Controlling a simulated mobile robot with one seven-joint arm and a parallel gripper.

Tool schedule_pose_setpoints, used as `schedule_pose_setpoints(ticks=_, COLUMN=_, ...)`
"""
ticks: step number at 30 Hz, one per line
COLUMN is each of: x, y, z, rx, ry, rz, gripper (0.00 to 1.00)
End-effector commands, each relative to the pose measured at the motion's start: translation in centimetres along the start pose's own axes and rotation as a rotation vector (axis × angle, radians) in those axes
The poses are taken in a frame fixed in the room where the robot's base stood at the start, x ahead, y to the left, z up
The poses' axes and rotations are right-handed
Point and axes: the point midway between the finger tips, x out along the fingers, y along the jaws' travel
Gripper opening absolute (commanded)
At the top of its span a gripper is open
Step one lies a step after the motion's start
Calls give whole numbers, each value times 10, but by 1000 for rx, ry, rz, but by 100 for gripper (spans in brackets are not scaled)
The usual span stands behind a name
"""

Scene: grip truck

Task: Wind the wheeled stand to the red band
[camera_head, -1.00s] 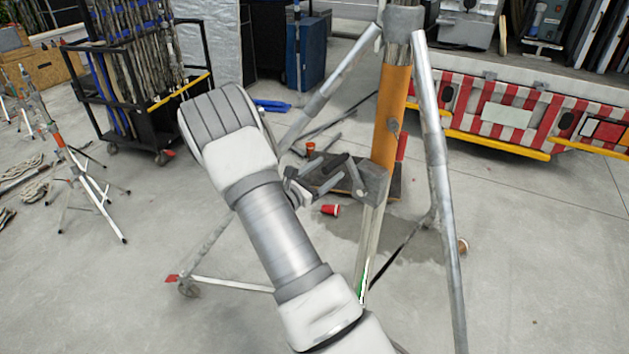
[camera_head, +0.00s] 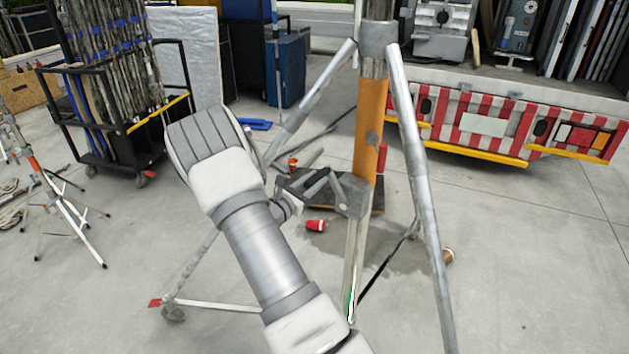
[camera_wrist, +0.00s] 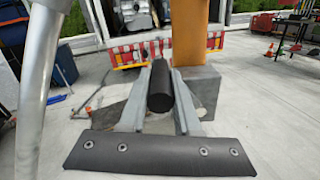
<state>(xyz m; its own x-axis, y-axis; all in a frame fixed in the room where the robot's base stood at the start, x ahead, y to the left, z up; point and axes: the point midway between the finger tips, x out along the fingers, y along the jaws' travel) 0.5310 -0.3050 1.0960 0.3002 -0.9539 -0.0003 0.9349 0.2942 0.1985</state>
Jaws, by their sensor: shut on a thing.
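The wheeled stand has an orange column (camera_head: 369,125), a grey collar (camera_head: 378,37), silver legs (camera_head: 425,180) and a caster (camera_head: 173,313) at lower left. A grey winding box (camera_head: 352,196) sits low on the column; it also shows in the wrist view (camera_wrist: 199,88). My gripper (camera_head: 318,190) is at the left of this box. In the wrist view my gripper (camera_wrist: 160,100) has its two grey fingers shut on a black crank handle (camera_wrist: 160,88). I cannot make out the red band for certain; a red patch (camera_head: 382,158) shows at the column's right edge.
A truck with a red-and-white striped tail (camera_head: 490,120) stands behind at right. A cart of poles (camera_head: 115,100) and smaller stands (camera_head: 65,190) are at left. Red cups (camera_head: 316,226) lie near a wet patch on the floor. Open floor is at right.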

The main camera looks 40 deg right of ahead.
Motion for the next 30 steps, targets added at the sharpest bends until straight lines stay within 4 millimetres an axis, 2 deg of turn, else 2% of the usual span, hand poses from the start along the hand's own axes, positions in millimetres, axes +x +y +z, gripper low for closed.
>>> schedule_pose_setpoints(ticks=1, x=0, y=0, z=0, rx=0, ry=0, rz=0, gripper=10)
schedule_pose_setpoints(ticks=3, x=0, y=0, z=0, rx=0, ry=0, rz=0, gripper=0)
schedule_pose_setpoints(ticks=8, x=0, y=-5, z=5, rx=-2, ry=-1, rz=-1, gripper=0)
schedule_pose_setpoints(ticks=15, x=0, y=-39, z=25, rx=-4, ry=0, rz=-6, gripper=0)
schedule_pose_setpoints(ticks=19, x=0, y=-48, z=26, rx=-6, ry=2, rz=-6, gripper=0)
schedule_pose_setpoints(ticks=24, x=0, y=-77, z=28, rx=-7, ry=2, rz=-10, gripper=0)
schedule_pose_setpoints(ticks=30, x=0, y=-95, z=30, rx=-4, ry=2, rz=-9, gripper=0)
